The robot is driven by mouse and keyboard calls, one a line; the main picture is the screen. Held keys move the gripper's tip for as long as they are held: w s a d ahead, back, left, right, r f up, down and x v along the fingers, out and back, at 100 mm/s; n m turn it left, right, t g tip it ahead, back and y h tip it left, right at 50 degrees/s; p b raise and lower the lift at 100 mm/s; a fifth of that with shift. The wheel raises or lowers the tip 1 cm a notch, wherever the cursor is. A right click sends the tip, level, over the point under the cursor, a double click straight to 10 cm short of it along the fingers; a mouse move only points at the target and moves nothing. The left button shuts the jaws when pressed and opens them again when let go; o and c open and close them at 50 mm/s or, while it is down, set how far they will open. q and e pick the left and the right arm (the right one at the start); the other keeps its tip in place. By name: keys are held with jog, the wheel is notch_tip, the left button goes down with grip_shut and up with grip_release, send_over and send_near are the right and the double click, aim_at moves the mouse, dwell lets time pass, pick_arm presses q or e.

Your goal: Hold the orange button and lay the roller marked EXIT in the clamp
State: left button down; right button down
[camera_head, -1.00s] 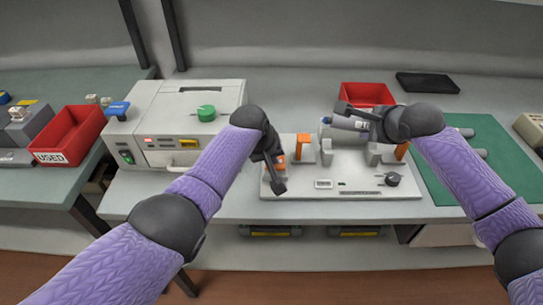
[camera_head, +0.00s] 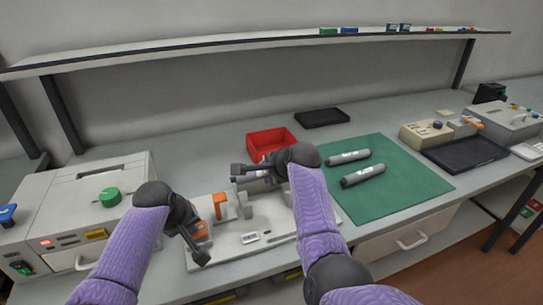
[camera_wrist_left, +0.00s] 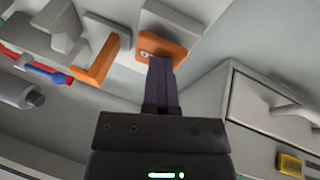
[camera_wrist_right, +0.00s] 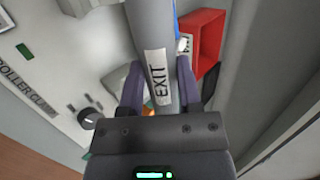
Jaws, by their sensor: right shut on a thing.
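The grey roller marked EXIT (camera_wrist_right: 160,78) lies across my right gripper (camera_wrist_right: 160,95), whose fingers are shut on it. In the head view the roller (camera_head: 250,180) is above the clamp's grey posts (camera_head: 244,207), partly hidden by my right gripper (camera_head: 262,176). I cannot tell whether it touches them. The clamp stands on a white base plate (camera_head: 265,222) with an upright orange part (camera_head: 220,204). My left gripper (camera_head: 193,230) is at the orange button (camera_head: 201,231). In the left wrist view, its shut fingers (camera_wrist_left: 162,75) meet the orange button (camera_wrist_left: 162,47) and seem to press it.
Two more grey rollers (camera_head: 348,157) (camera_head: 363,175) lie on a green mat (camera_head: 400,190). A red bin (camera_head: 270,141) and a black tray (camera_head: 321,117) are behind the clamp. A grey machine with a green knob (camera_head: 110,197) stands at the left. The base plate carries a black knob (camera_wrist_right: 90,118).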

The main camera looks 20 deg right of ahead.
jog(key=shift+f, duration=3.25)
jog(key=shift+c, duration=1.1)
grip_release()
jog(key=v, duration=1.2)
jog(key=shift+s, duration=0.1)
